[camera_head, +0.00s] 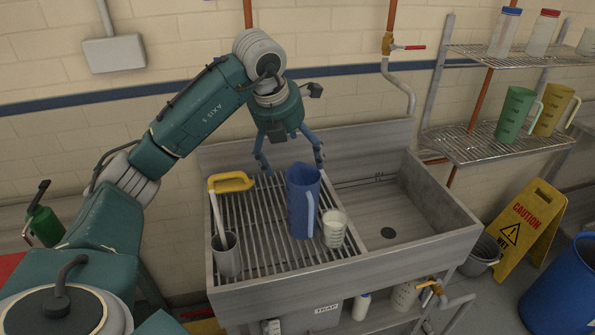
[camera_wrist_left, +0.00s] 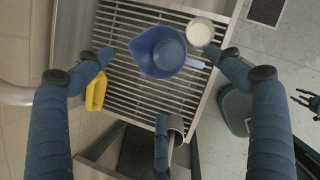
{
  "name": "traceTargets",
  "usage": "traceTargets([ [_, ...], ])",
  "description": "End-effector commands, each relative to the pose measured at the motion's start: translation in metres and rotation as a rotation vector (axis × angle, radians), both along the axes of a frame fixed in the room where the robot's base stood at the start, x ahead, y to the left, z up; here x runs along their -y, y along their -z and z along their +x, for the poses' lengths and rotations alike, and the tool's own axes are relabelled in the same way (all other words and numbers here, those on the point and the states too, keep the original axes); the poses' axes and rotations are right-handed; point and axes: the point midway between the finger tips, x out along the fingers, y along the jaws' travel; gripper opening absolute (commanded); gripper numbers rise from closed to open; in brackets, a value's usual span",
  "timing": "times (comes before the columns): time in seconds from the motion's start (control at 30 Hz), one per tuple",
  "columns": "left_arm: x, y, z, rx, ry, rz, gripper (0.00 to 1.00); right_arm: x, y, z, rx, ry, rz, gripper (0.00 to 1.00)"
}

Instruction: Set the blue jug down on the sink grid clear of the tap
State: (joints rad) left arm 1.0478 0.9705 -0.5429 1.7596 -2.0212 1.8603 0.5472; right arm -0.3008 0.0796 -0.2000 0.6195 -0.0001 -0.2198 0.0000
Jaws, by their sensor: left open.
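The blue jug (camera_head: 301,205) stands upright on the slatted sink grid (camera_head: 262,213), at its right part. From above in the left wrist view, the jug (camera_wrist_left: 160,52) looks empty, with its handle toward the white cup. My left gripper (camera_head: 291,164) has its fingers spread above and behind the jug. In the left wrist view its fingers (camera_wrist_left: 164,75) reach around the jug's sides with gaps; none visibly grips it. The tap (camera_head: 400,47) with a red lever is on the wall to the right, its pipe away from the jug.
A white cup (camera_head: 334,229) stands close to the jug's right. The basin (camera_head: 405,215) to the right is bare. Green and yellow jugs stand on the shelf (camera_head: 475,146).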

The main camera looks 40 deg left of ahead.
Motion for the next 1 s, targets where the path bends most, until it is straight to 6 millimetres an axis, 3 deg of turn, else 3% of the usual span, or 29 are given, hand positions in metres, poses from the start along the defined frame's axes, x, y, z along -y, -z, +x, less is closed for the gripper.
traceTargets([
  [0.1, 0.000, -0.017, -0.006, 0.002, 0.000, 0.000, 0.92, 0.001, 0.004, 0.000, 0.000, 0.000, -0.001, 0.40],
  [0.27, 0.000, -0.027, -0.011, 0.000, 0.000, 0.001, 0.92, 0.001, 0.006, 0.000, 0.001, 0.000, -0.001, 0.40],
  [0.83, 0.001, -0.029, -0.012, -0.001, 0.001, -0.001, 0.92, 0.001, 0.005, 0.001, 0.001, 0.000, -0.001, 0.40],
  [0.93, 0.015, -0.023, -0.008, 0.007, 0.035, -0.025, 0.92, 0.001, 0.005, 0.001, 0.001, 0.000, -0.001, 0.40],
  [1.0, 0.039, -0.015, -0.003, 0.024, 0.093, -0.074, 0.92, 0.001, 0.006, 0.001, 0.001, 0.000, -0.001, 0.40],
])
